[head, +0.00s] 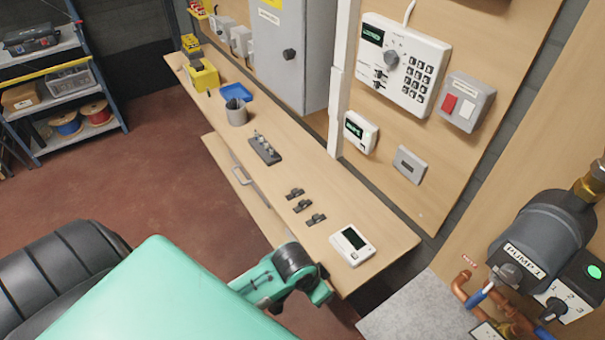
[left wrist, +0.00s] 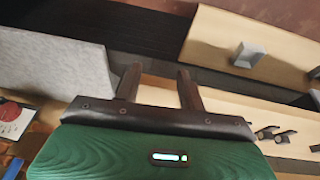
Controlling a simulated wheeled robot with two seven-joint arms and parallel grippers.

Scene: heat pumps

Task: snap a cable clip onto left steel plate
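Three black cable clips lie in a row on the wooden bench: the far one (head: 294,193), the middle one (head: 302,206) and the near one (head: 316,219). They also show at the right edge of the left wrist view, partly cut off. A grey speckled plate-like surface (head: 410,318) is at the lower right; I cannot tell whether it is the left steel plate. My left arm reaches over the bench's near end. In the left wrist view the left gripper (left wrist: 160,86) has its fingers apart with nothing between them. My right gripper is not in view.
A white thermostat (head: 351,244) lies on the bench (head: 385,222) near its right end. A grey holder with pegs (head: 264,149) and a cup (head: 236,112) stand farther back. Pump 1 (head: 535,235) and copper pipes are at the right. A wall panel rises behind the bench.

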